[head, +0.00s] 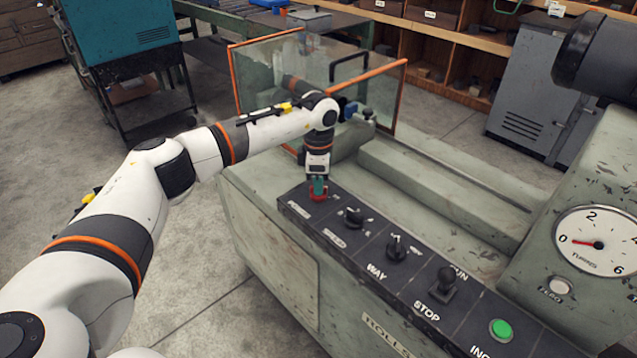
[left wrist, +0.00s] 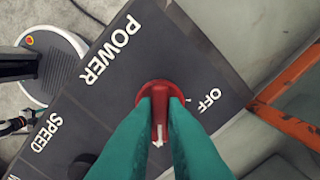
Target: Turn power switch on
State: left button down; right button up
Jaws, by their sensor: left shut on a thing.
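The red power switch (head: 318,194) sits at the far left end of the dark control panel. In the left wrist view the red switch (left wrist: 159,118) has a round base and a narrow handle with a white mark at its lower end. The word POWER is to its left and OFF to its right. My left gripper (head: 318,186) points down at it, and its green fingers (left wrist: 159,112) are shut on the handle, one on each side. The fingers hide part of the panel around the switch. My right gripper is not seen.
The control panel (head: 375,262) also carries several black knobs, a black lever (head: 440,284) and a green button (head: 501,330). A glass guard with orange edges (head: 385,92) stands close behind my left wrist. A gauge (head: 597,243) is at the right.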

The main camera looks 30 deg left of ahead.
pick_arm(q)
jog(key=shift+w+r, duration=0.1)
jog(key=c, duration=1.5)
grip_release()
notch_tip(320, 180, up, 12)
jog(key=shift+f+b, duration=0.1)
jog(key=shift+b, duration=0.45)
